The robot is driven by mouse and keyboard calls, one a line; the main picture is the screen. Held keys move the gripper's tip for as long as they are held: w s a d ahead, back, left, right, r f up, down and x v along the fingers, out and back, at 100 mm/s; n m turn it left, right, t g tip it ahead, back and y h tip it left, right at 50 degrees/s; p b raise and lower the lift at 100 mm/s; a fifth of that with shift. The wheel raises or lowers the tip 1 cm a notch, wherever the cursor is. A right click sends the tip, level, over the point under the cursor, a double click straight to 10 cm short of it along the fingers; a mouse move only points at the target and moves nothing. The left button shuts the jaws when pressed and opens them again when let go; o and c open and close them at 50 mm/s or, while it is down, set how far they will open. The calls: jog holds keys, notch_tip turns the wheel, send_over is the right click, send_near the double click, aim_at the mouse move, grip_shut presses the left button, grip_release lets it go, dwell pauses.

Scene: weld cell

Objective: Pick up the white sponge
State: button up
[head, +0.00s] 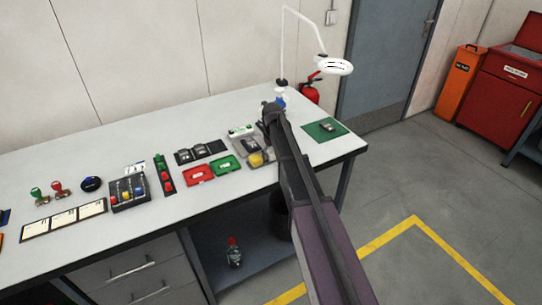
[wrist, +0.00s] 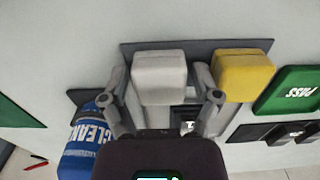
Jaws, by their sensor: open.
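The white sponge (wrist: 158,78) shows in the wrist view, a pale block on a grey holder (wrist: 192,46) beside a yellow sponge (wrist: 243,75). My gripper (wrist: 160,74) is open, with one finger on each side of the white sponge. A gap shows near the right finger; I cannot tell whether the left finger touches. In the head view my arm reaches over the bench and hides the white sponge, while the yellow sponge (head: 256,160) shows just left of the arm.
A blue cleaner bottle (wrist: 88,142) stands close by my left finger in the wrist view. A green PASS tray (wrist: 288,90) lies right of the yellow sponge. The white bench (head: 130,150) also holds a red tray (head: 199,174), a green mat (head: 319,133) and a lamp (head: 334,67).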

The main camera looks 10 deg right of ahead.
aim_at(272, 152)
jog(key=c, duration=0.7)
jog(key=shift+r, duration=0.2)
notch_tip(272, 152, up, 4)
jog(key=p, duration=0.4)
jog(key=shift+f, duration=0.1)
jog(key=s, duration=1)
jog(key=s+p, duration=0.1)
jog(key=s, duration=0.5)
jog(key=shift+r, duration=0.4)
